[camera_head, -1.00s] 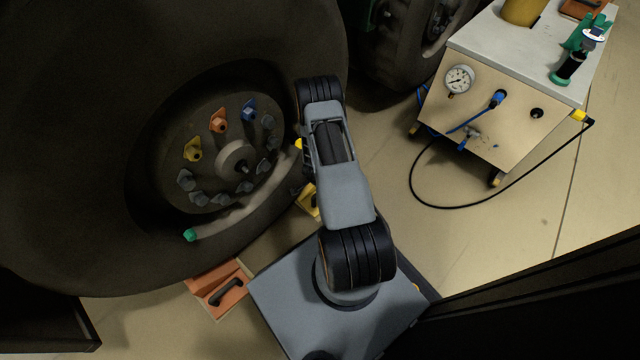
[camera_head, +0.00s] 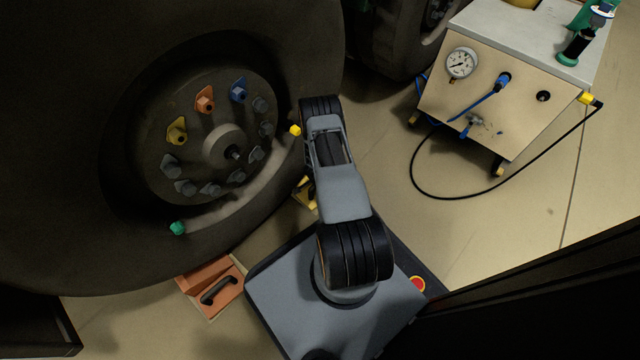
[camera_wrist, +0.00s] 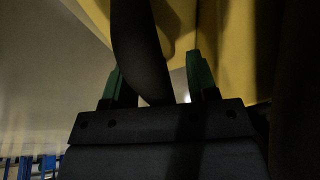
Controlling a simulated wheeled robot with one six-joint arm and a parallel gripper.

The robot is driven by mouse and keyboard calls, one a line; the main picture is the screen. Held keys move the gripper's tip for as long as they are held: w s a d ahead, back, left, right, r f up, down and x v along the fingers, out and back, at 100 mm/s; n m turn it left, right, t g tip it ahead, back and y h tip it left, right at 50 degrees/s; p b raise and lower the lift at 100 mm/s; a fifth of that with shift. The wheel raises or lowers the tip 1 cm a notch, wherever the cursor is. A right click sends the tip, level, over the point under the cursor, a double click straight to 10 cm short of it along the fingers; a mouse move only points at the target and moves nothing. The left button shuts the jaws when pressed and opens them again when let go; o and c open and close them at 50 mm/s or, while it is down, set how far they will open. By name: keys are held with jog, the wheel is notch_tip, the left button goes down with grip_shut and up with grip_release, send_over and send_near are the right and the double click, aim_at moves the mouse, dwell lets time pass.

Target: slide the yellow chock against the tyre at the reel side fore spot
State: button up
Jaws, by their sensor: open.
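The yellow chock (camera_head: 306,196) lies on the floor beside the big tyre (camera_head: 60,200), mostly hidden behind my arm in the head view. In the wrist view the yellow chock (camera_wrist: 225,45) is close and fills the upper right. Its dark curved handle (camera_wrist: 138,45) runs between the green fingertips of my gripper (camera_wrist: 154,75). My gripper is open, with a finger on each side of the handle. I cannot tell whether either finger touches it. The head view hides my gripper and the contact between chock and tyre.
An orange chock (camera_head: 212,288) with a black handle lies on the floor near the tyre, left of my base. A cart (camera_head: 490,90) with a gauge stands at the right, its black hose (camera_head: 440,197) looping on the floor. Bare floor lies between my arm and the cart.

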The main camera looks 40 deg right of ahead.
dwell(0.3)
grip_shut()
dwell(0.3)
grip_release()
